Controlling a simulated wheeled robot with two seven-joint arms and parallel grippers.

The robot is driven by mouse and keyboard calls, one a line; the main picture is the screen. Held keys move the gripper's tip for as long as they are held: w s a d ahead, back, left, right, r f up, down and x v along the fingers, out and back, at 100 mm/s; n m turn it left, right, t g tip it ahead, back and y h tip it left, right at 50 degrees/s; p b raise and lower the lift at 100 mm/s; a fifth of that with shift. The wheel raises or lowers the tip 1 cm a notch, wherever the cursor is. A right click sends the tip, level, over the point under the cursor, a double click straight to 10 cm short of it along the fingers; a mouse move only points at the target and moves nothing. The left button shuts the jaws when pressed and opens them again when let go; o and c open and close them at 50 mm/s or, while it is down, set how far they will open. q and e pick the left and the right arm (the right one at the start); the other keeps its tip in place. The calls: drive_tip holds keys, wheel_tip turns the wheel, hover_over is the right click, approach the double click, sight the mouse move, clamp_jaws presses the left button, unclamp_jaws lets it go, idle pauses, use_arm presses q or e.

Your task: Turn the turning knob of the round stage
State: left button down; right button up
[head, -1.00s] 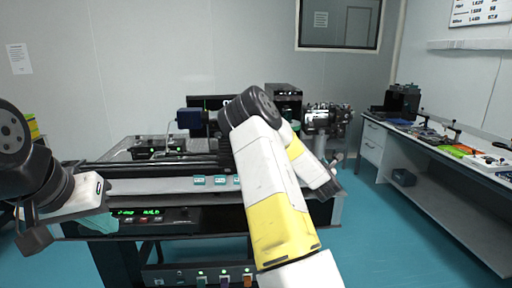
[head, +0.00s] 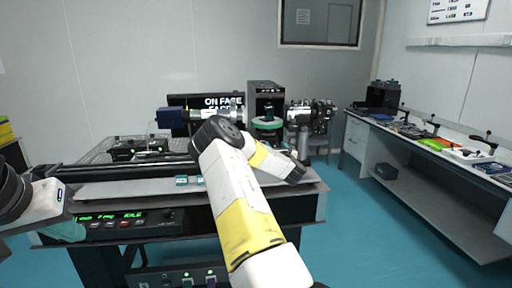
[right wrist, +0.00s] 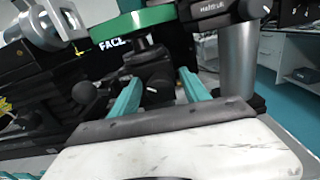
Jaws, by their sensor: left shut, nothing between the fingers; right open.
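The round stage (head: 267,124) shows a green rim in the head view, beside a black box on the optical table. In the right wrist view, its green disc (right wrist: 132,22) is at the top, above dark mounts. My right gripper (right wrist: 160,78) is open, its two teal fingers pointing towards the stage's underside. A dark knob (right wrist: 157,92) appears between the fingers; contact cannot be told. In the head view my right arm hides the right fingers. My left gripper (head: 66,232) is shut and empty at the lower left, in front of the table, only partly in view.
A silver cylinder on a mount (head: 215,114) and a metal optical assembly (head: 310,113) flank the stage. A silver post (right wrist: 238,60) stands close right of my right fingers. A control unit with green digits (head: 125,218) is at the table front. A side bench (head: 425,175) stands right.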

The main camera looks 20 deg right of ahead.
clamp_jaws()
drive_tip(key=shift+m, duration=0.3)
